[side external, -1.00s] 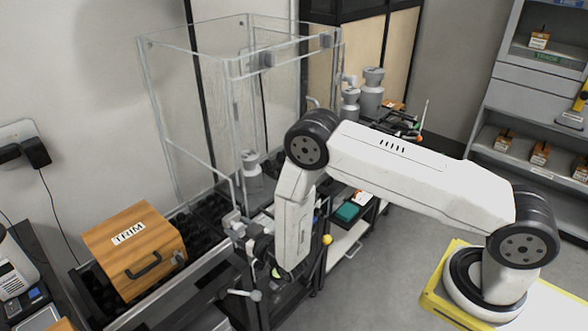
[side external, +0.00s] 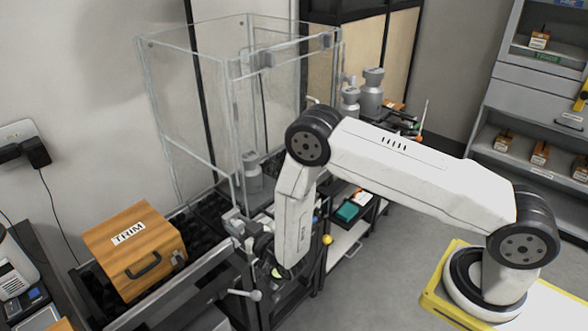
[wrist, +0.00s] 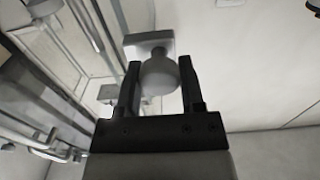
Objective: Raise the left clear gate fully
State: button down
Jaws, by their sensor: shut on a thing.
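The clear enclosure (side external: 205,85) with pale edge frames stands at the centre left in the side view. A slanting bar (side external: 190,152) crosses its left face, with open space below; I take this as the lower edge of the left clear gate. My gripper (wrist: 160,75) is shut on a round grey knob (wrist: 158,76) with a square plate behind it in the wrist view. In the side view, my gripper is at the enclosure's lower front, partly hidden by my wrist. I cannot tell whether this knob is fixed to the left gate.
A wooden TRIM box (side external: 134,246) stands left of the enclosure. A grey canister (side external: 250,172) stands inside it, and grey canisters (side external: 371,93) stand behind it. Shelves (side external: 510,125) stand at the right. Clear framing (wrist: 60,60) fills the wrist view's left; a pale wall lies right.

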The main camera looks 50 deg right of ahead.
notch_tip(320, 180, up, 25)
jog(key=shift+f, duration=0.15)
dwell(0.6)
jog(key=c, duration=0.5)
grip_release()
jog(key=shift+s, duration=0.1)
jog(key=s, duration=0.7)
jog(key=shift+s, duration=0.3)
